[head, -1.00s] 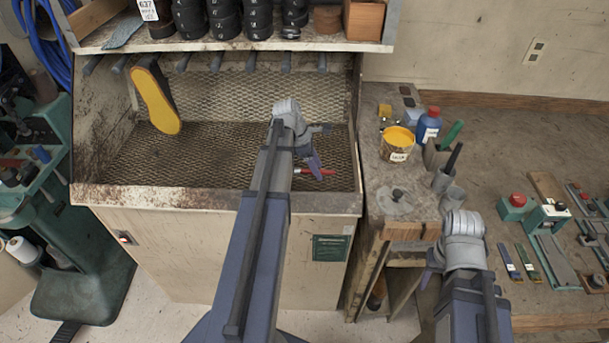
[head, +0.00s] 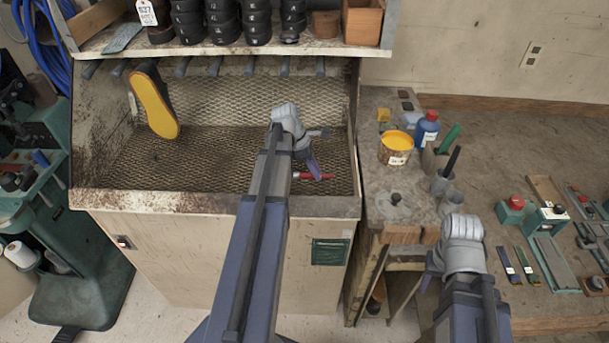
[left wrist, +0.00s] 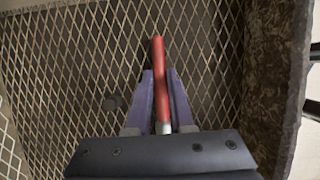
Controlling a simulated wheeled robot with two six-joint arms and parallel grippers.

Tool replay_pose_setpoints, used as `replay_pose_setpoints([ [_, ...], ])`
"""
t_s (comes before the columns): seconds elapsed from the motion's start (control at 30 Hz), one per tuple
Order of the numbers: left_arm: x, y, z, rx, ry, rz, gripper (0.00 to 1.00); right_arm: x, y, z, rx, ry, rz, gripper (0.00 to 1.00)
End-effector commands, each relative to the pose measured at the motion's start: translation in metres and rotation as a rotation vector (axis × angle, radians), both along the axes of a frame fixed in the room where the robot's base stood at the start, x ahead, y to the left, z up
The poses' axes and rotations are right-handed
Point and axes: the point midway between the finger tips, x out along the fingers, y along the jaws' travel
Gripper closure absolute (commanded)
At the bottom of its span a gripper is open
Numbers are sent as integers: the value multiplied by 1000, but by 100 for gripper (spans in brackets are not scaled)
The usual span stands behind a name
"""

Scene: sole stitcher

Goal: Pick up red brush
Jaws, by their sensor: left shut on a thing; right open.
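The red brush (left wrist: 160,85) lies between the two purple fingers of my left gripper (left wrist: 161,100) in the left wrist view. Its red handle points away from the wrist, and a pale metal band shows near the palm. In the head view my left gripper (head: 312,168) is low in the mesh booth (head: 215,160), and part of the red brush (head: 326,176) shows beside its fingertip. The left gripper is shut on the brush. The brush's bristle end is hidden. My right gripper (head: 428,277) is in front of the workbench, partly hidden by its own wrist, and open.
A yellow shoe sole (head: 155,104) hangs at the booth's left. A shelf (head: 225,42) with black rolls runs above. The booth's front lip (head: 215,203) is close below the gripper. A yellow paint can (head: 395,148) and blue bottle (head: 427,128) stand on the workbench at right.

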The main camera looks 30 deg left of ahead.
Motion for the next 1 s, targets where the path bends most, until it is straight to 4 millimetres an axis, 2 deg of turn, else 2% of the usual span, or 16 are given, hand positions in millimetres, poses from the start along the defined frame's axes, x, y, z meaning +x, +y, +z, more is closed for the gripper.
replay_pose_setpoints([
  [0.2,0,0,2,0,0,0,100,0,0,2,0,0,0,50],
  [0.37,0,0,11,0,0,0,100,0,0,11,0,0,0,50],
  [0.57,0,0,36,0,0,0,100,0,0,36,0,0,0,50],
  [0.9,0,0,88,0,0,0,100,0,0,88,0,0,1,50],
  [1.0,0,0,97,0,0,0,100,0,0,97,0,0,1,50],
])
